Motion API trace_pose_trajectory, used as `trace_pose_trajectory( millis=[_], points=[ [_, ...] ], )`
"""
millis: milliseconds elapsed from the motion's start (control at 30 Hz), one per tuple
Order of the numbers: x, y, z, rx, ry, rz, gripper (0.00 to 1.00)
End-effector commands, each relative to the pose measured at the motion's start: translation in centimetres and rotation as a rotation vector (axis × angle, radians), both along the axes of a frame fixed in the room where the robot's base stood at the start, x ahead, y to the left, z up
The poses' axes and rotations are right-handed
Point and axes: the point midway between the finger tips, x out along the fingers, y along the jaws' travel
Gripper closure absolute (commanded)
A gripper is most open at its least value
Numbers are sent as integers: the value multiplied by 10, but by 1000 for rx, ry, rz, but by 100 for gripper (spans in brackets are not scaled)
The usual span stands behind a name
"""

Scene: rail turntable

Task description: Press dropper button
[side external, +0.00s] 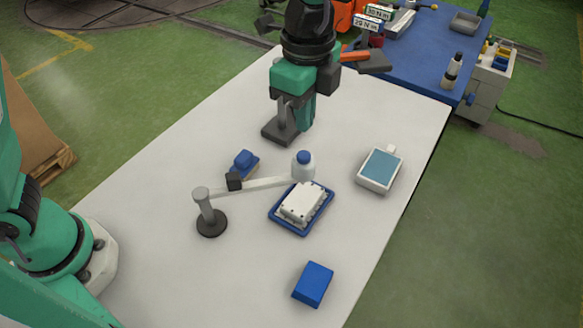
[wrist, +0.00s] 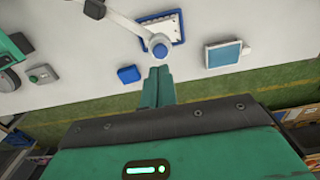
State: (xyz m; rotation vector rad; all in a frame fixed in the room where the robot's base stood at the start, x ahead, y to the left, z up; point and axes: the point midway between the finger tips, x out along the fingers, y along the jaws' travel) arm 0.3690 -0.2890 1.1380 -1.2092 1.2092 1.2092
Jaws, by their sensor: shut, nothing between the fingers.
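The dropper (side external: 303,171) is a white body with a round blue button (side external: 304,157) on top, at the end of a pale swing arm (side external: 262,184). In the wrist view the blue button (wrist: 160,51) lies just beyond my fingertips, with a small visible gap. My gripper (side external: 307,124) hangs behind the dropper in the side view, green, shut and empty; its fingers also show in the wrist view (wrist: 160,71). A white plate (side external: 302,203) in a blue tray (side external: 284,224) sits below the dropper. Their height difference is hard to judge.
The swing arm's post stands on a dark round base (side external: 211,223). A device with a blue-grey screen (side external: 380,169) lies to the right and a blue block (side external: 313,284) in front. A smaller blue piece (side external: 244,160) lies to the left. The white table (side external: 150,235) is otherwise largely clear.

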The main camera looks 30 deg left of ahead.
Motion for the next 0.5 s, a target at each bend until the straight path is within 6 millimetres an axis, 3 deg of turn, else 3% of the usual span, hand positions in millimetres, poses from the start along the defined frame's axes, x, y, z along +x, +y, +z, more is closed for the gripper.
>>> trace_pose_trajectory(
  millis=[200, 500],
  points=[
    [0, 0, -33, 2, 2, 0, 100],
    [0, 0, -58, 1, 1, 1, 100]
  ],
)
